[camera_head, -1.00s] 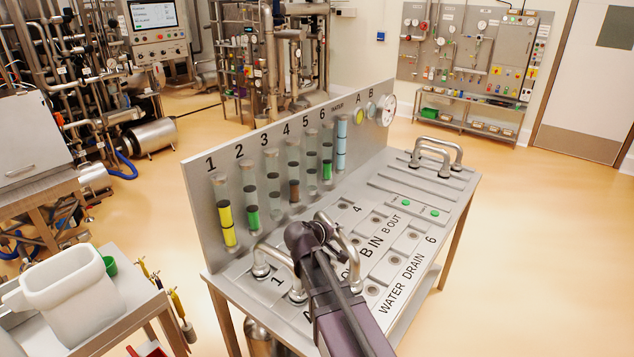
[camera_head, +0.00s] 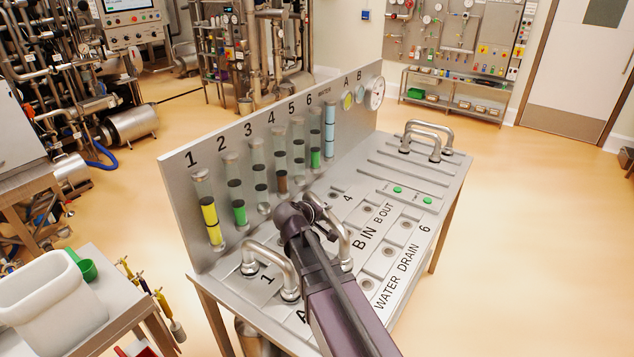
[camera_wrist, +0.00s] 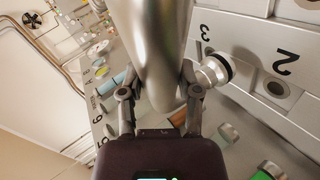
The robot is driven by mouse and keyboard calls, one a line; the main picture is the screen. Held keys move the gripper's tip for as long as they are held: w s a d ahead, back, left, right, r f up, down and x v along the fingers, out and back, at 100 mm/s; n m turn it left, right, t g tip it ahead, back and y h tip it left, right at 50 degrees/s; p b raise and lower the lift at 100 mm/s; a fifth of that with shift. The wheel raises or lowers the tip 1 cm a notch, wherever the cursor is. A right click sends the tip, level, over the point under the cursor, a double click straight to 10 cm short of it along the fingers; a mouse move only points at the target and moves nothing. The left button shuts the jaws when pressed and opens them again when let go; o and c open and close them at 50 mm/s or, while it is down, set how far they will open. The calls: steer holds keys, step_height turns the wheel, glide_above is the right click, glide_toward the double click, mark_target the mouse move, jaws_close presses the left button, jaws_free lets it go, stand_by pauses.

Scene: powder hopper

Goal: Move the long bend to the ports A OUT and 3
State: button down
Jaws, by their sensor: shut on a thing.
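My gripper (camera_head: 310,212) is over the middle of the panel, shut on a bent steel pipe (camera_head: 341,226), which I take to be the long bend. In the wrist view, the pipe (camera_wrist: 150,45) lies between the two fingers (camera_wrist: 160,97) and fills the upper middle. One end of a pipe with a dark ring (camera_wrist: 214,71) shows close to the label 3. In the head view my arm hides the held pipe's near part and the A OUT label, except its A. I cannot tell whether the held pipe's ends touch any port.
Another bend (camera_head: 272,262) stands beside port 1, left of my gripper. Two bends (camera_head: 428,138) stand at the panel's far right end. An upright board (camera_head: 180,170) with sight tubes rises behind the ports. A white container (camera_head: 50,310) stands on a side table at left.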

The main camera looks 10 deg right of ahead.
steer(key=shift+w+a+r, duration=0.2)
steer(key=shift+w+r, duration=0.1)
steer(key=shift+w, duration=0.1)
steer(key=w+r+m+g+p, duration=0.1)
steer(key=w, duration=0.1)
steer(key=w+r+m+g+h+p, duration=0.1)
steer(key=w+r+p, duration=0.1)
steer(key=w, duration=0.1)
steer(key=w+r+m+g+h+p, duration=0.1)
steer(key=w+p, duration=0.1)
steer(key=w, duration=0.1)
steer(key=shift+a+r+m, duration=0.25)
steer(key=shift+a+m, duration=0.05)
steer(key=shift+f, duration=0.2)
step_height(320, 180, down, 9)
steer(key=b, duration=0.9)
steer(key=shift+f+b, duration=0.15)
steer(key=shift+b, duration=0.2)
stand_by(0.4)
steer(key=shift+c, duration=1.1)
jaws_free()
steer(key=shift+s, duration=0.1)
